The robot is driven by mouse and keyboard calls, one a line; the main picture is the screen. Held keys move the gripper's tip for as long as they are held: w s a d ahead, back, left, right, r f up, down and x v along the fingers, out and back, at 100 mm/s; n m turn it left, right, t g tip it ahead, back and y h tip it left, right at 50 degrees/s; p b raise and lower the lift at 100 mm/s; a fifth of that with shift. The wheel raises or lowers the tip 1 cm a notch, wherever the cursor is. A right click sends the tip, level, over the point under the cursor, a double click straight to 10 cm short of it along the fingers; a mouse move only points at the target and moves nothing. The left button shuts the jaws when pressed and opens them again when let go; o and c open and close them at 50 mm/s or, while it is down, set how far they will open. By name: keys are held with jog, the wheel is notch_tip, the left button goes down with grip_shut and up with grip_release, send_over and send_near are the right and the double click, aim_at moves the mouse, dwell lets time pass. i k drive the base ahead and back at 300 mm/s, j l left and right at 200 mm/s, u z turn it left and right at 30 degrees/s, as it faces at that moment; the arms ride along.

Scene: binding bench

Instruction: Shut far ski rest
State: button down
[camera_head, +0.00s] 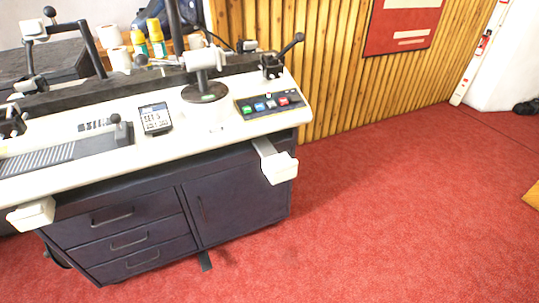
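A dark bench (125,172) with a white top stands at the left. Two white ski rests show along its front. The right ski rest (279,169) is higher in the picture and looks the farther one. It sticks out from the front edge on a flat grey arm (263,146), over the red floor. The left ski rest (32,215) shows at the bench's left front; how far out it stands is hard to tell. My gripper is not in view, and nothing touches either rest.
The bench top carries a small display (155,118), a button panel (268,103), a white post clamp (204,60) and levers. Yellow bottles (156,37) stand behind. A slatted wood wall (310,60) runs behind the bench. The red carpet (390,210) at right is open.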

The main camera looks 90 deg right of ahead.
aim_at(278, 167)
jog(key=z, duration=1.8)
jog(key=k+l, duration=0.05)
